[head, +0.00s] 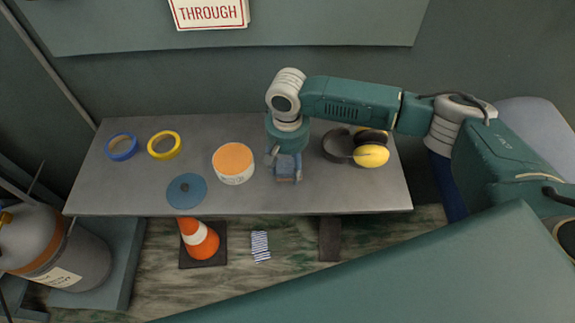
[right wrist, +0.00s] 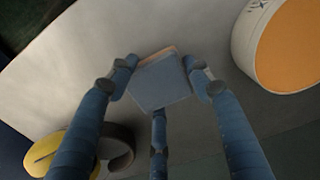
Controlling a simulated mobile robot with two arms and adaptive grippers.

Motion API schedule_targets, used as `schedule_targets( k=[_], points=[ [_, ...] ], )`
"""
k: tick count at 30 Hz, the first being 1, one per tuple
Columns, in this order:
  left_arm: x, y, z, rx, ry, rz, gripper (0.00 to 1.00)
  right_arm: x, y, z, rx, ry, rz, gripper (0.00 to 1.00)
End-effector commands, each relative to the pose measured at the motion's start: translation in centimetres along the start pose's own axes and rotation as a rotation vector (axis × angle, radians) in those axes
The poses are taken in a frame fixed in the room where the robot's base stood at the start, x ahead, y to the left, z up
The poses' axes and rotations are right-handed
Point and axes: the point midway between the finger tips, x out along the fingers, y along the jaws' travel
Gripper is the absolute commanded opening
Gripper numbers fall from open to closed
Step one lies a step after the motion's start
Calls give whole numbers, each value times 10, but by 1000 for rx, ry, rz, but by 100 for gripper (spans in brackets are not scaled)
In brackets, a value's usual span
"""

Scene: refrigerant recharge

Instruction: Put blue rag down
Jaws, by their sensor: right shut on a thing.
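The blue rag (right wrist: 162,84) looks like a small folded blue-grey pad with a light brown edge along one side. In the right wrist view it sits between the fingers of my right gripper (right wrist: 161,78), which is shut on it. In the head view this gripper (head: 284,164) points down over the middle of the grey table (head: 330,202), with the rag (head: 285,174) at its fingertips. I cannot tell whether the rag touches the tabletop. My left gripper is not in view.
An orange-topped white tub (head: 233,164) stands just left of the gripper. Dark and yellow ear muffs (head: 371,155) lie right. A blue disc (head: 187,191), yellow tape (head: 164,145) and blue tape (head: 121,147) lie further left. The front middle of the table is bare.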

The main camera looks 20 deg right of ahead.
Motion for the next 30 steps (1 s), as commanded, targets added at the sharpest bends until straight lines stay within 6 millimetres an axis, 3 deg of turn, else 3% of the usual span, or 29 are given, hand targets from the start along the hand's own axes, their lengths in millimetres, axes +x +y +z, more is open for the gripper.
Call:
schedule_targets(
  k=[10, 11, 13, 24, 30],
  points=[
    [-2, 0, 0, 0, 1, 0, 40, 2, -1, 0, 0, 0, -1, 29],
    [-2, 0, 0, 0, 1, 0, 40, 3, -1, 0, 0, 0, -1, 54],
    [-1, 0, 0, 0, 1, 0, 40, 3, -1, 0, 0, 1, -1, 68],
    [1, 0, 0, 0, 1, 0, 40, 0, 0, -1, 0, 2, -1, 69],
    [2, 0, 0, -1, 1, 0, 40, -30, -1, -1, 0, 3, -3, 69]
  ],
)
